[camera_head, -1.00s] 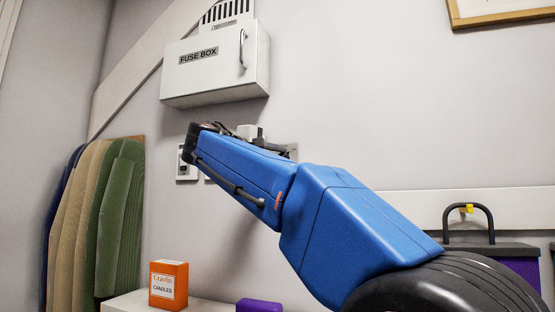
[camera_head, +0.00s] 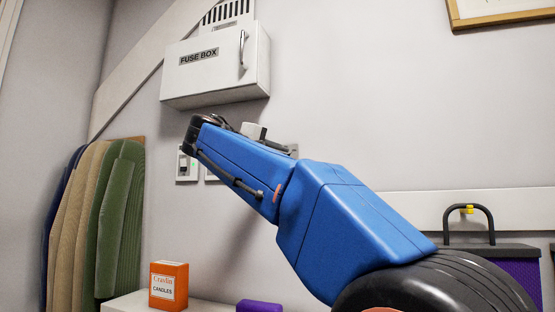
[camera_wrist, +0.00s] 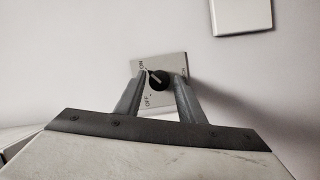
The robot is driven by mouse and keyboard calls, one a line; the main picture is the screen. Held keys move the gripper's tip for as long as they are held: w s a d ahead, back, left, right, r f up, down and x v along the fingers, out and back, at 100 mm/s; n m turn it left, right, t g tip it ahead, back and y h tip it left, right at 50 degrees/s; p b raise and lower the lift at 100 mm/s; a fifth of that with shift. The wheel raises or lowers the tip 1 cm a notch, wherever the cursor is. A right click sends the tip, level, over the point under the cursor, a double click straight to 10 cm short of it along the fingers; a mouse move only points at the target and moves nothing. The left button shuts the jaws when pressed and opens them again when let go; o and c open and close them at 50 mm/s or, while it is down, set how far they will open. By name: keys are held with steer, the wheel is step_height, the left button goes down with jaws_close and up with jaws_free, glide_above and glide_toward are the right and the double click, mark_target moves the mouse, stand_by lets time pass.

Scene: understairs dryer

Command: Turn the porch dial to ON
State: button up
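The porch dial's black knob (camera_wrist: 159,81) sits on a pale square plate (camera_wrist: 173,63) on the wall, in the wrist view. The plate has ON at its upper left and OFF at its lower left; the other lettering is partly covered. A pale pointer line on the knob slants up-left, towards the ON side. My gripper (camera_wrist: 160,78) has one grey finger on each side of the knob and looks shut on it. In the head view my blue arm hides the dial and the fingertips.
A white fuse box (camera_head: 215,65) hangs above my arm. An orange candle box (camera_head: 169,285) and a purple item (camera_head: 259,305) are below.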

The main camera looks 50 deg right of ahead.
steer(key=shift+o, duration=0.6)
steer(key=shift+a, duration=0.15)
steer(key=s+a, duration=0.1)
steer(key=a, duration=1.6)
steer(key=shift+s+r, duration=0.25)
steer(key=shift+r, duration=0.05)
